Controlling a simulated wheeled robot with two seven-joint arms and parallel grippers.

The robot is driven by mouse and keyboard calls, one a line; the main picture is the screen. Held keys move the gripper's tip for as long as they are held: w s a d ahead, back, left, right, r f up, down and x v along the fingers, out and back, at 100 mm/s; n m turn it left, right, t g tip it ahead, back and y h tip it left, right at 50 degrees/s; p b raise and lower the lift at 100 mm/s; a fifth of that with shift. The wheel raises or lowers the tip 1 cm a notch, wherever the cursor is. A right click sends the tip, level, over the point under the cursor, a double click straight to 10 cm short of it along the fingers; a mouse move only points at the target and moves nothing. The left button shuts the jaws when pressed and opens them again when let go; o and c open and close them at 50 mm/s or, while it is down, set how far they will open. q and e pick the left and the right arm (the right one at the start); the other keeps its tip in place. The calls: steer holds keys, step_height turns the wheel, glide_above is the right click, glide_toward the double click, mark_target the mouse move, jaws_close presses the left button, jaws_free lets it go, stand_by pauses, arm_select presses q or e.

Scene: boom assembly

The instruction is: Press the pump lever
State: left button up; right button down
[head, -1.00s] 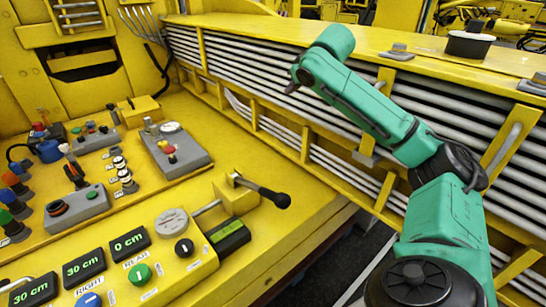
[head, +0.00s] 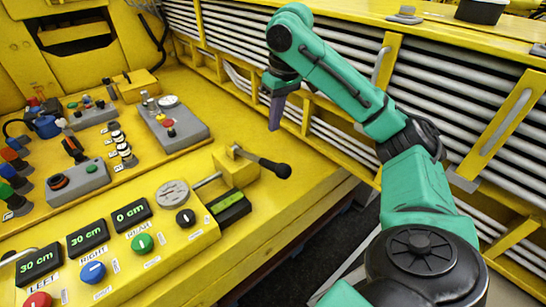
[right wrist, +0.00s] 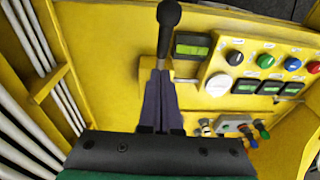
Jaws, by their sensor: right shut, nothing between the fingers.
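The pump lever (head: 268,165) is a black rod with a rounded handle. It sticks out to the right, tilted slightly down, from a yellow block (head: 236,169) on the yellow console. In the right wrist view the lever's black handle (right wrist: 168,14) shows at the top, beyond my fingertips, which hide part of its lower end. My right gripper (head: 276,120) is shut and empty, with its dark fingers pointing down. It hangs above and beyond the lever, apart from it in the head view. My left gripper is out of view.
A control panel (head: 203,240) with buttons and green displays, reading 30, 30 and 0 cm, stands left of the lever. A grey box (head: 185,138) with a red knob sits behind. White pipes (head: 345,133) line the yellow boom at the back. Open floor lies beyond the console's right edge.

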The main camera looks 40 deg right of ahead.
glide_toward(258, 159)
steer(key=s+d, duration=0.1)
steer(key=s, duration=0.2)
steer(key=f, duration=0.1)
steer(key=f+p, duration=0.1)
steer(key=f, duration=0.1)
steer(key=shift+s+a+f, duration=0.15)
steer(key=shift+s, duration=0.25)
steer(key=shift+s+a+f, duration=0.2)
steer(key=shift+s+f, duration=0.05)
steer(key=shift+f, duration=0.15)
steer(key=shift+w, duration=0.15)
